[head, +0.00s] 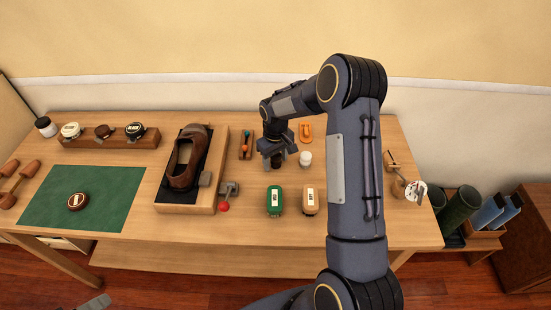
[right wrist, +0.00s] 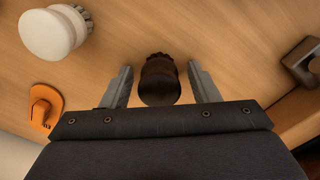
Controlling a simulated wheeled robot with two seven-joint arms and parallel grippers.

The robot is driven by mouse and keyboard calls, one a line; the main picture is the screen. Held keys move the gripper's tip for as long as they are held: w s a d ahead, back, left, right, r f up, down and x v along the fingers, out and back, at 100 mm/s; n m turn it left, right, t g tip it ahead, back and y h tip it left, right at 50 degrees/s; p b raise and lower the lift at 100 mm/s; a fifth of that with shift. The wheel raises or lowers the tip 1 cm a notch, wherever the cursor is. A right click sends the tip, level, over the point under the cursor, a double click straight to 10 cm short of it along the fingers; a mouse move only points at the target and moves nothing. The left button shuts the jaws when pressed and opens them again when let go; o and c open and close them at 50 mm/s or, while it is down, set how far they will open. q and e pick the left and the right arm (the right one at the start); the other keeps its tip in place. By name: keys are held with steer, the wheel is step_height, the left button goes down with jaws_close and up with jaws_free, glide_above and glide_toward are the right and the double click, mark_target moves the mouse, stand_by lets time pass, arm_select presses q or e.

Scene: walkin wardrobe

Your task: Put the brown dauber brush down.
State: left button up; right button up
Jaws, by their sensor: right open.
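The brown dauber brush (right wrist: 160,82) stands on the wooden table, with its dark rounded handle toward my right wrist camera and its bristles at the table. My right gripper (right wrist: 160,88) is open around it, with a gap between each finger and the handle. In the head view the right gripper (head: 277,152) is over the back middle of the table, and the brown dauber brush (head: 277,161) shows only partly beneath it. A grey tip of what seems to be my left gripper (head: 97,303) shows at the bottom left edge; its jaws cannot be made out.
A white dauber brush (head: 305,158) stands close right of the brown one. An orange item (head: 305,132) lies behind it. A small wooden holder (head: 246,145) is to the left. Green (head: 275,201) and tan (head: 309,201) brushes stand in front. A shoe (head: 186,160) rests on a wooden stand.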

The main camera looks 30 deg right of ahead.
step_height(320, 180, up, 12)
steer(key=shift+f+b, duration=0.1)
steer(key=shift+b, duration=0.25)
steer(key=s+a+r+m+t+y, duration=0.15)
steer(key=s+a+r, duration=0.25)
steer(key=s+r, duration=0.7)
steer(key=s+a+f+m+t+y, duration=0.1)
steer(key=s+a+t, duration=0.1)
steer(key=s, duration=0.7)
steer(key=s+a+f+t+y, duration=0.1)
steer(key=s+a+t, duration=0.1)
steer(key=s+a, duration=0.3)
steer(key=s, duration=0.4)
steer(key=shift+s+a+m, duration=0.2)
steer(key=shift+a+m, duration=0.05)
steer(key=shift+m, duration=0.1)
